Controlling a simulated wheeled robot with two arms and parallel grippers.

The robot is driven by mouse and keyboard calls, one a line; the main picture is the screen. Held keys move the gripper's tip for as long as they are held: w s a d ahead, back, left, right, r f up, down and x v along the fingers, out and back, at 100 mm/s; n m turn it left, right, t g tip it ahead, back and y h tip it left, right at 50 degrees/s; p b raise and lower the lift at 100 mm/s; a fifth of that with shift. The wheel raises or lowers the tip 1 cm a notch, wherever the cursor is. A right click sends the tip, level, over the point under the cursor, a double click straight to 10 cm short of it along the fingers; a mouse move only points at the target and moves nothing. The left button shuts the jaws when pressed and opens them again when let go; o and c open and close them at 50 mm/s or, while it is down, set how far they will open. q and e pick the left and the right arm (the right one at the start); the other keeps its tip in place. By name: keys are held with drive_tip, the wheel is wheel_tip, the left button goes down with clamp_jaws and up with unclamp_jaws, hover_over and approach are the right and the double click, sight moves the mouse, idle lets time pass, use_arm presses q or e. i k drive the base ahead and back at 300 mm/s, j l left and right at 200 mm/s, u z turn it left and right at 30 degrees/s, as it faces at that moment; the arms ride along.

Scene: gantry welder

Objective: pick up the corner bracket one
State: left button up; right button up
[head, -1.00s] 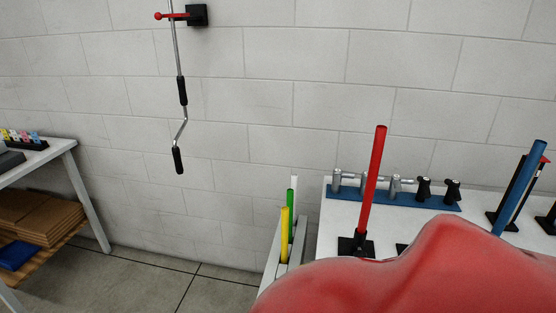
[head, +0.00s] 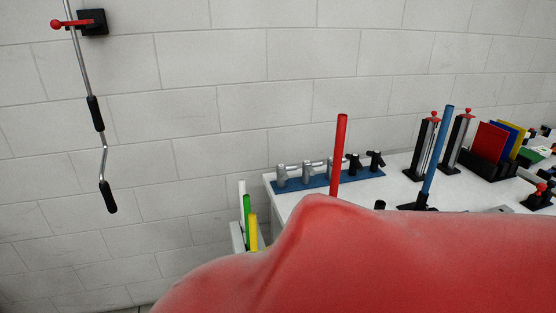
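I cannot make out a corner bracket in the head view. A white table (head: 400,187) stands at the right and bears many small parts, some too small to tell. A large red rounded shape fills the bottom of the view and hides the near part of the table. Neither of my grippers is in view.
On the table are a blue rack (head: 330,181) with metal fittings, a red rod (head: 339,150), a blue rod (head: 438,150) and a black holder with coloured plates (head: 491,144). Green (head: 247,216) and yellow (head: 253,232) rods stand left of it. A crank (head: 104,160) hangs on the wall.

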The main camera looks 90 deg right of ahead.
sight(280, 169)
drive_tip(key=i+z, duration=0.15)
drive_tip(key=z, duration=0.35)
drive_tip(key=i+j+z, duration=0.1)
drive_tip(key=z, duration=0.4)
drive_tip(key=i+j+z, duration=0.2)
drive_tip(key=z, duration=0.3)
